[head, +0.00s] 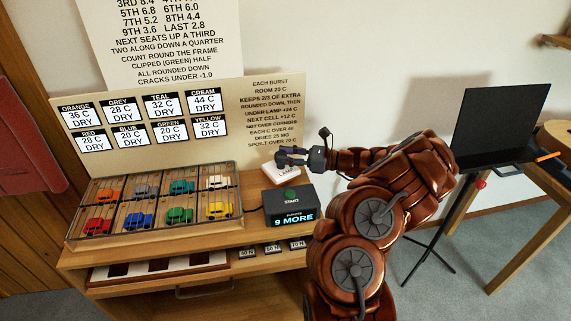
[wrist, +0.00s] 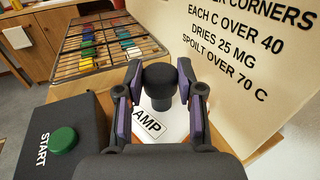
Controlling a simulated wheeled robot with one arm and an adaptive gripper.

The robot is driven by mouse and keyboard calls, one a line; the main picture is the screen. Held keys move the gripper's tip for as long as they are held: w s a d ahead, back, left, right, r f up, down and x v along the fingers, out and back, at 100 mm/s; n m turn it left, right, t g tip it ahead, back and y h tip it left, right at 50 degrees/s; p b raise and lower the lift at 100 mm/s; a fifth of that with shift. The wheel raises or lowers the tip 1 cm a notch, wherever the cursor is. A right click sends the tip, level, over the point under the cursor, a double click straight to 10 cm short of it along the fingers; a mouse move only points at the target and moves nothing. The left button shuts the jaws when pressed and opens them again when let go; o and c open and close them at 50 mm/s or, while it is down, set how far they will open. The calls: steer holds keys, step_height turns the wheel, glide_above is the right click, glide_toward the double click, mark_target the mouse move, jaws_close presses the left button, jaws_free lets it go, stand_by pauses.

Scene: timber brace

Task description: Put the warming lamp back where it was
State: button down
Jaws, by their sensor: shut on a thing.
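The warming lamp (wrist: 160,84) is a dark, round-headed piece between my fingers in the wrist view. My gripper (wrist: 160,72) is shut on it; the gripper also shows in the head view (head: 291,156), at the right end of the bench. A white pad labelled LAMP (wrist: 174,128) lies directly under the lamp; it also shows in the head view (head: 281,175). I cannot tell whether the lamp touches the pad. In the head view my gripper hides most of the lamp.
A wire-covered tray (head: 72,240) with several coloured toy cars stands left on the bench. A black START box (head: 290,205) reading "9 MORE" is close in front of the pad. A sign board (head: 258,150) stands behind. A black music stand (head: 500,115) is to the right.

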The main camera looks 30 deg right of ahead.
mark_target(286, 168)
steer(key=shift+f, duration=1.7)
steer(key=shift+f, duration=0.1)
steer(key=c, duration=0.7)
jaws_free()
